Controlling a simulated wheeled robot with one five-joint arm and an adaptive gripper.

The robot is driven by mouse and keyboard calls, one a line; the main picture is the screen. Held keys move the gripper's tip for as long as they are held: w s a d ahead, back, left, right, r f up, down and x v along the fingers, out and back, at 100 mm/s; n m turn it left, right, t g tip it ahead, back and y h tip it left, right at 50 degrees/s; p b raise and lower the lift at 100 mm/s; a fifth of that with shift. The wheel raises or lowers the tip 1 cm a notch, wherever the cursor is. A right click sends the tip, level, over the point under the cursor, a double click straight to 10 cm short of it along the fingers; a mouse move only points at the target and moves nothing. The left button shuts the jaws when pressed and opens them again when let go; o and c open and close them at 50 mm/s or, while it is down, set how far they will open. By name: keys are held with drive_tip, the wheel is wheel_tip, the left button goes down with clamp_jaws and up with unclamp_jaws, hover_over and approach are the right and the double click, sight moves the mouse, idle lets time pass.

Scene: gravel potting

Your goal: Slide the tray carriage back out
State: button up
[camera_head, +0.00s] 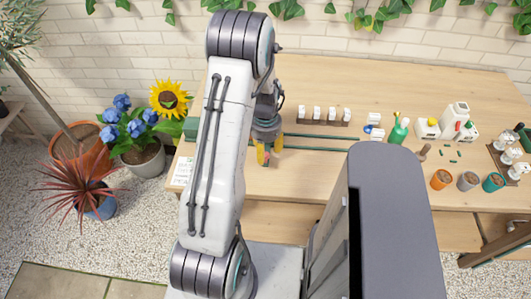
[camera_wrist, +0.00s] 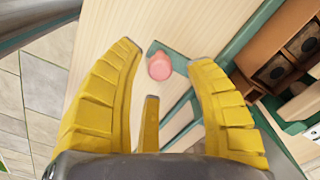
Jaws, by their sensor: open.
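My gripper (camera_head: 264,152) has yellow fingers. It hangs open over the left part of the wooden table. In the wrist view, my gripper (camera_wrist: 162,58) is spread, with a round pink-red knob (camera_wrist: 159,67) in the gap between its fingertips. No finger appears closed on the knob; how far it lies below the tips I cannot tell. The knob sits at a green bar over the tabletop. Green rails (camera_head: 325,142) run along the table to the right. A wooden tray with dark compartments (camera_wrist: 283,52) shows beside green framing at right. My arm hides much of this area in the head view.
A rack with several white-topped items (camera_head: 322,122) stands behind the rails. A green spray bottle (camera_head: 398,130) and small pots (camera_head: 441,179) stand farther right. Potted plants (camera_head: 140,150) stand on the floor at left.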

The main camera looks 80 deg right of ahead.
drive_tip(key=shift+f, duration=1.1)
clamp_jaws()
